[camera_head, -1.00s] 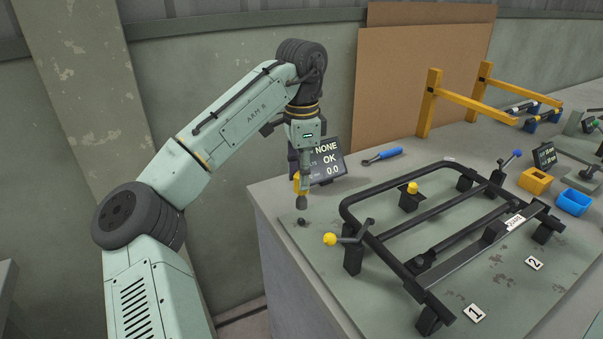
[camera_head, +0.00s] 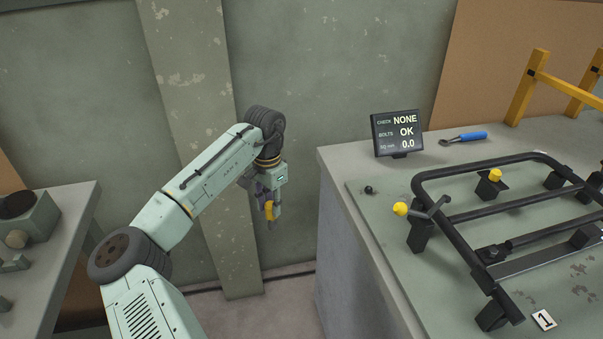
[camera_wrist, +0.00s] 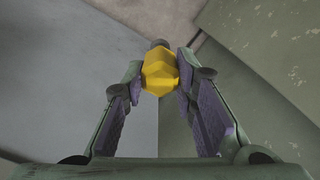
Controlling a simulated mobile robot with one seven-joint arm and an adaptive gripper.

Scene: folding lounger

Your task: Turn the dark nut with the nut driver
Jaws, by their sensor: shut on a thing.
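My gripper (camera_head: 267,203) is shut on the yellow nut driver (camera_head: 269,211), whose grey socket end points down. In the wrist view, the driver's faceted yellow body (camera_wrist: 160,72) is between the two fingers, with its dark end beyond. The gripper hangs left of the bench, apart from it, over the gap before the wall. A small dark round piece (camera_head: 369,190), which looks like the dark nut, sits on the bench's green mat near its left corner. It is too small to make out its shape.
A blue-handled tool (camera_head: 463,137) lies behind. Another bench (camera_head: 73,205) stands at the left.

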